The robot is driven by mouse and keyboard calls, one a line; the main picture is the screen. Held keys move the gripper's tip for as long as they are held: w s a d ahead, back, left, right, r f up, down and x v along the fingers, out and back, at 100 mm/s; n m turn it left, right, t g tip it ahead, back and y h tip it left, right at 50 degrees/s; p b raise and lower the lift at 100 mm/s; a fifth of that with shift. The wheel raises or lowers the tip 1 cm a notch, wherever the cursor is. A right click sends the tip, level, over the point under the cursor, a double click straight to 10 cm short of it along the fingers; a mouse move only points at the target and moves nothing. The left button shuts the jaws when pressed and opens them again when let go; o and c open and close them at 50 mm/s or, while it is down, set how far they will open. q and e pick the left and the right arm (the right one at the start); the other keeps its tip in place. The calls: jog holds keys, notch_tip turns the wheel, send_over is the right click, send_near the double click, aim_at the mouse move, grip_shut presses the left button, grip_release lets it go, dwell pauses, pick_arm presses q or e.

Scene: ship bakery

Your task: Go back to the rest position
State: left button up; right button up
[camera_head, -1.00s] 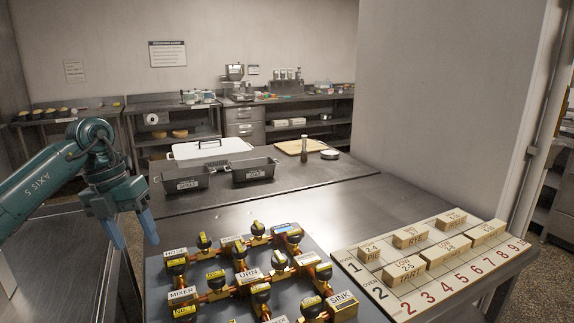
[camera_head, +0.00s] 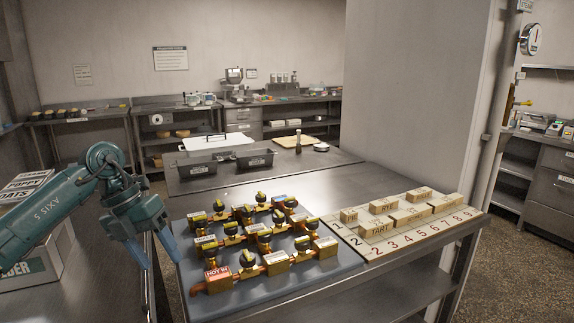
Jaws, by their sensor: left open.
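My left gripper (camera_head: 163,252) comes in from the left on a teal arm. Its two blue fingers point down, are spread apart and hold nothing. It hangs just left of the grey board (camera_head: 345,262) that carries a brass pipe and valve assembly (camera_head: 268,262) with labelled black-and-yellow knobs. From this view I cannot tell how high it is above the counter. My right gripper is not in view.
A numbered board (camera_head: 447,226) with several wooden blocks lies right of the valves on the steel table (camera_head: 330,180). A box (camera_head: 42,262) stands at left. Floor shows at right.

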pick_arm(q)
jog(key=s+d+f+n+h+p, duration=0.1)
jog(key=s+d+f+h, duration=0.15)
jog(key=d+h, duration=0.65)
jog(key=s+d+f+n+h+p, duration=0.15)
jog(key=s+d+h, duration=0.3)
jog(key=d, duration=0.85)
jog(key=s+a+f+n+t+y, duration=0.2)
jog(key=a+f+n+t+y, duration=0.4)
jog(key=n, duration=0.7)
jog(key=s+a+f+n+t+y, duration=0.25)
jog(key=f+n+t+y, duration=0.35)
jog(key=n+t, duration=0.6)
jog(key=s+a+f+n+g+y+p, duration=0.1)
jog(key=s+a+f+n+g+y, duration=0.1)
jog(key=s+f+n+g, duration=0.5)
jog(key=s+a+f, duration=0.1)
jog(key=s+f, duration=0.3)
jog(key=shift+s+a, duration=0.2)
jog(key=shift+s, duration=0.05)
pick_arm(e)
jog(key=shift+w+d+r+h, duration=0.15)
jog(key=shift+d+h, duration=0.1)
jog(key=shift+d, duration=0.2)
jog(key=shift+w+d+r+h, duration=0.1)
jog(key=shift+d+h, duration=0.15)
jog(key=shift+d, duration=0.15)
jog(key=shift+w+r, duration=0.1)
